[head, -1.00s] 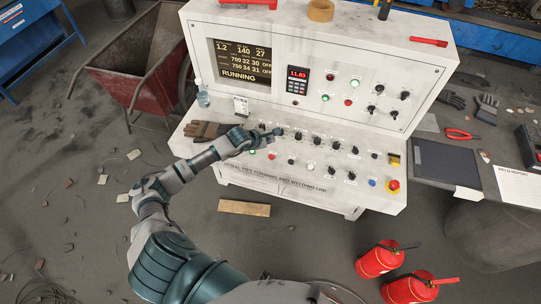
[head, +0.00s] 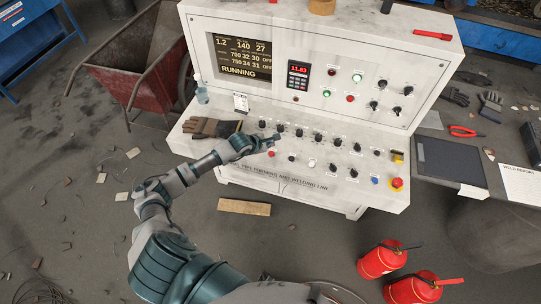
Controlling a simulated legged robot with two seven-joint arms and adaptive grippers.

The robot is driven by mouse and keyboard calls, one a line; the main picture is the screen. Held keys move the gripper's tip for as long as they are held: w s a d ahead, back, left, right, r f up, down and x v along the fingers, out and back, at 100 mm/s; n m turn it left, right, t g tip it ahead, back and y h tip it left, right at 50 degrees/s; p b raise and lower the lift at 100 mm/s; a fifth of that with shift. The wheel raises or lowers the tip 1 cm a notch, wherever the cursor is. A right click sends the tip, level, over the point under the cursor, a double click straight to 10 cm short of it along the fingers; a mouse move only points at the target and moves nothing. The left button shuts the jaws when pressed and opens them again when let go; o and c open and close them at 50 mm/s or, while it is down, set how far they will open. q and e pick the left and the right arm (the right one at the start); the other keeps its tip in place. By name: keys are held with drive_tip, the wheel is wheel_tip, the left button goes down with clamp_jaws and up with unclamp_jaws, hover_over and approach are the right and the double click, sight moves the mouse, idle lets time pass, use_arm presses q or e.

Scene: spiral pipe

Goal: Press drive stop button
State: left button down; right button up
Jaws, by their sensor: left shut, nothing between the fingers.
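The white control console (head: 225,100) stands in front of me with a sloping lower panel of knobs and buttons. A red button (head: 271,154) is on the lower row of that panel, at its left part. The button labels are too small to read. My left gripper (head: 272,142) is shut and empty, over the left part of the sloping panel, just above the red button in the picture. I cannot tell whether it touches the panel. The display (head: 240,57) reads RUNNING. My right gripper is not in view.
Work gloves (head: 210,128) lie on the panel's left end. A red emergency-type button (head: 397,183) and a blue button (head: 375,181) are at the right end. Red fire extinguishers (head: 380,260) stand on the floor at lower right. A red wheelbarrow (head: 125,75) is at left.

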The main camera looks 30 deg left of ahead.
sight(271, 154)
use_arm(q)
drive_tip(key=f+b, duration=0.2)
drive_tip(key=f, duration=0.1)
drive_tip(key=shift+d+f, duration=0.1)
drive_tip(key=shift+d, duration=0.35)
drive_tip(key=shift+a, duration=0.3)
drive_tip(key=shift+d, duration=0.2)
idle(0.4)
drive_tip(key=shift+a+f, duration=0.1)
drive_tip(key=shift+f+b, duration=0.15)
drive_tip(key=shift+b, duration=0.25)
drive_tip(key=shift+f, duration=0.1)
